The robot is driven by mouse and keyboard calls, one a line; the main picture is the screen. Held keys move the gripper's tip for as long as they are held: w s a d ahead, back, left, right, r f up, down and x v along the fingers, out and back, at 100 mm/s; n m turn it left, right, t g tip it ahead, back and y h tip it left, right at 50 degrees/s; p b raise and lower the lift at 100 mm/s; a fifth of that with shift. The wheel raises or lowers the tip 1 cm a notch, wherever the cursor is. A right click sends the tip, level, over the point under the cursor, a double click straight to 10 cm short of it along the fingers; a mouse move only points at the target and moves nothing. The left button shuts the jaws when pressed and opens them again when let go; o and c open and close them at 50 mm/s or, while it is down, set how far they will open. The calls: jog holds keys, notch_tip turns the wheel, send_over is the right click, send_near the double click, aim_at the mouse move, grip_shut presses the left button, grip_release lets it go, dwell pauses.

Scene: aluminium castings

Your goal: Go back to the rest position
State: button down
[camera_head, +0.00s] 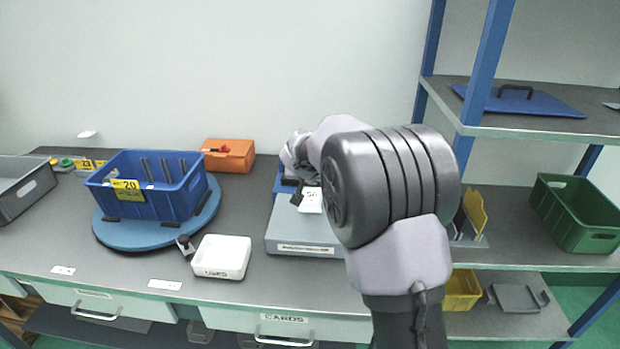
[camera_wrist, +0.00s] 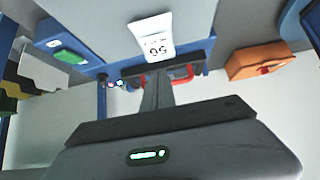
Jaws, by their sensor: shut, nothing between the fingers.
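My arm (camera_head: 390,190) stands raised in the middle right of the head view, and its big dark joint fills the foreground. It hides much of what is behind it, and my gripper cannot be made out clearly there. In the wrist view my gripper (camera_wrist: 157,92) shows above its dark body with the green light. Its fingers are together and hold nothing. Beyond them are a white numbered card (camera_wrist: 152,37) and a blue frame with red parts. In the head view the card (camera_head: 311,201) is at the grey device (camera_head: 300,238), beside my arm.
A blue crate (camera_head: 150,207) stands on a blue round turntable (camera_head: 120,237) at left. A white tray (camera_head: 221,257) is in front, and an orange box (camera_head: 228,156) behind. A grey bin (camera_head: 22,190) is far left. Shelves with a green crate (camera_head: 578,212) stand at right.

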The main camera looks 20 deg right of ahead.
jog(key=s+a+r+g+y, duration=0.1)
jog(key=s+a+r, duration=0.15)
jog(key=s, duration=0.75)
jog(key=s+a+r+y, duration=0.15)
jog(key=s+r, duration=0.25)
jog(key=s, duration=0.5)
jog(key=s+a+r+g, duration=0.1)
jog(key=s+a+r, duration=0.25)
jog(key=s, duration=0.65)
jog(key=s+a+f+y, duration=0.1)
jog(key=s+a+f, duration=0.1)
jog(key=s, duration=0.5)
jog(key=s+a+f+y, duration=0.1)
jog(key=s+a+y, duration=0.1)
jog(key=s, duration=0.5)
jog(key=shift+s+a+f, duration=0.15)
jog(key=shift+a+f, duration=0.2)
jog(key=shift+a, duration=0.35)
